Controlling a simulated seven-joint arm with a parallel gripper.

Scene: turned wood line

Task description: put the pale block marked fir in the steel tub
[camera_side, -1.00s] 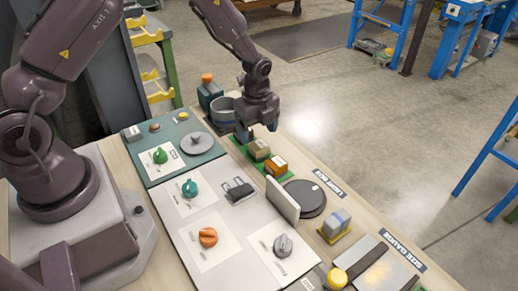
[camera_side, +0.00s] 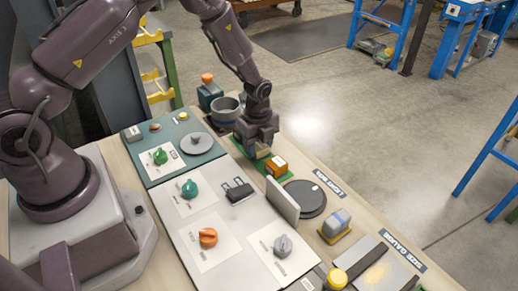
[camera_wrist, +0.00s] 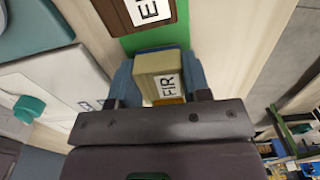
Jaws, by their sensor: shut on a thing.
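The pale block marked FIR (camera_wrist: 153,83) is in the wrist view, between the two blue fingers of my gripper (camera_wrist: 158,72), with its label facing the camera. My gripper is shut on it. In the side view my gripper (camera_side: 259,150) is low over the green strip (camera_side: 250,160) and hides most of the block. I cannot tell whether the block still touches the strip. The steel tub (camera_side: 224,110) stands on a dark base, behind and left of my gripper. It is not in the wrist view.
An orange-brown block (camera_side: 276,166) with a white label sits close to my gripper on the green strip. An upright pale plate (camera_side: 282,201) and a dark round disc (camera_side: 306,198) stand nearer the camera. A teal box with an orange knob (camera_side: 208,92) is beside the tub.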

